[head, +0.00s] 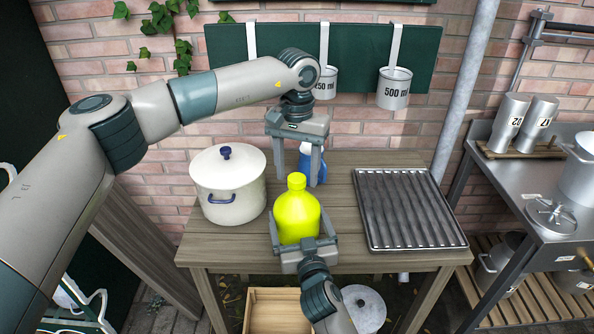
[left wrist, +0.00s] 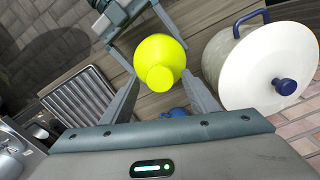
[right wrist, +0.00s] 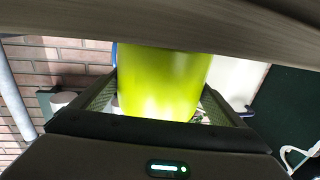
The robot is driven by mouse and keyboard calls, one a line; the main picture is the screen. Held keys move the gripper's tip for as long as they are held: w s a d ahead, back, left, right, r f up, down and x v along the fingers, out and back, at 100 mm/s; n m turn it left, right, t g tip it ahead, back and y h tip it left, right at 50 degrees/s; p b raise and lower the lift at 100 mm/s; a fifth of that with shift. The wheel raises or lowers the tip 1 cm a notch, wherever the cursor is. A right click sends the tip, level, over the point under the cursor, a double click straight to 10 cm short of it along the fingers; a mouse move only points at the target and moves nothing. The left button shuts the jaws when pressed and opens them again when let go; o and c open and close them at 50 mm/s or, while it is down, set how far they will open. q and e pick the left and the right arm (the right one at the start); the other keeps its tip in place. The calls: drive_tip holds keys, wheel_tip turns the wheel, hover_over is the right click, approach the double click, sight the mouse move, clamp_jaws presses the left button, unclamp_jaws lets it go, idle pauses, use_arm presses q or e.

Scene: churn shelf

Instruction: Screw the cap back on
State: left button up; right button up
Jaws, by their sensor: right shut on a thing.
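A yellow-green bottle (head: 296,218) stands upright at the front middle of the wooden table. A short round piece of the same colour (head: 296,181) tops it; I cannot tell whether this is a cap or the bare neck. It also shows in the left wrist view (left wrist: 160,79). My right gripper (head: 302,243) is shut on the bottle's body from the front, with a finger on each side; the bottle fills the space between the fingers in the right wrist view (right wrist: 162,85). My left gripper (head: 297,172) points down above and behind the bottle top, open and empty.
A white lidded pot (head: 228,190) stands left of the bottle, and a ridged metal tray (head: 408,210) lies to the right. A blue object (head: 314,165) is partly hidden behind my left gripper. Measuring cups (head: 394,88) hang at the back. A wooden crate (head: 277,311) is below.

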drive_tip(key=shift+f, duration=0.1)
use_arm(q)
wheel_tip(320, 180, up, 12)
idle(0.8)
use_arm(e)
drive_tip(key=o, duration=1.8)
use_arm(q)
drive_tip(key=shift+f, duration=0.1)
use_arm(e)
drive_tip(key=shift+s, duration=0.15)
use_arm(q)
wheel_tip(320, 180, down, 2)
drive_tip(key=shift+f+b, duration=0.15)
drive_tip(key=shift+b, duration=1.05)
use_arm(e)
drive_tip(key=v, duration=1.7)
drive_tip(key=shift+s, duration=0.15)
